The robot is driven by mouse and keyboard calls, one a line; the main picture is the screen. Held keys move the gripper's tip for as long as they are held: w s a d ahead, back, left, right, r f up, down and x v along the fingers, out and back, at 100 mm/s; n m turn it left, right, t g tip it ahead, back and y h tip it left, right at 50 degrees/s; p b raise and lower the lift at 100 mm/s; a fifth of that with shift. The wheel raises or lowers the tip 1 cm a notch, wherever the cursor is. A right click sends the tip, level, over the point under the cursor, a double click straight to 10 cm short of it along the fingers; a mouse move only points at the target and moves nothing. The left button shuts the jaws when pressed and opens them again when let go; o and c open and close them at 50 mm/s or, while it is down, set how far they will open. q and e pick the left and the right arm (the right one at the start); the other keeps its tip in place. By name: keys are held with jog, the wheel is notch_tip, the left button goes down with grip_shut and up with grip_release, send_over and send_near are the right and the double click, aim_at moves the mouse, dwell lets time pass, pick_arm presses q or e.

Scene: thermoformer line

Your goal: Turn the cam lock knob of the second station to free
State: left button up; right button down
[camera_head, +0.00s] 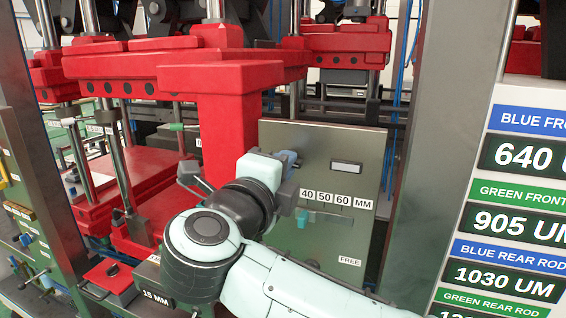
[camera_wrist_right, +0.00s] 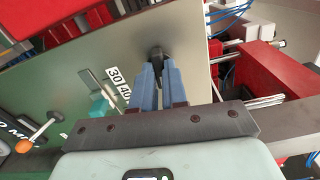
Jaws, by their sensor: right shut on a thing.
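My right gripper (camera_head: 289,160) is at the green-grey panel (camera_head: 345,140) in the head view. Its blue fingers (camera_wrist_right: 158,82) show in the wrist view, shut on a dark knob (camera_wrist_right: 157,52) that stands out from the panel. In the head view my gripper mostly hides this knob. A "FREE" label (camera_head: 349,261) is low on the panel. I cannot read a mark showing which way the knob is turned. My left gripper is in neither view.
A scale label reading "40 50 60 MM" (camera_head: 336,198) and a teal piece (camera_head: 302,219) are on the panel below the gripper. A red machine column (camera_head: 228,125) stands close on the left. A grey post (camera_head: 413,160) and display board (camera_head: 515,215) are on the right.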

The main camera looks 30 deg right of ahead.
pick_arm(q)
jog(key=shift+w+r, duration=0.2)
pick_arm(e)
jog(key=shift+n, duration=0.5)
jog(key=c, duration=1.2)
grip_release()
jog(key=shift+o, duration=0.2)
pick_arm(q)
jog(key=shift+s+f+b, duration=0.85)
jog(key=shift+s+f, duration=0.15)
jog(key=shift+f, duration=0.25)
pick_arm(e)
jog(key=v, duration=1.3)
jog(key=shift+s, duration=0.15)
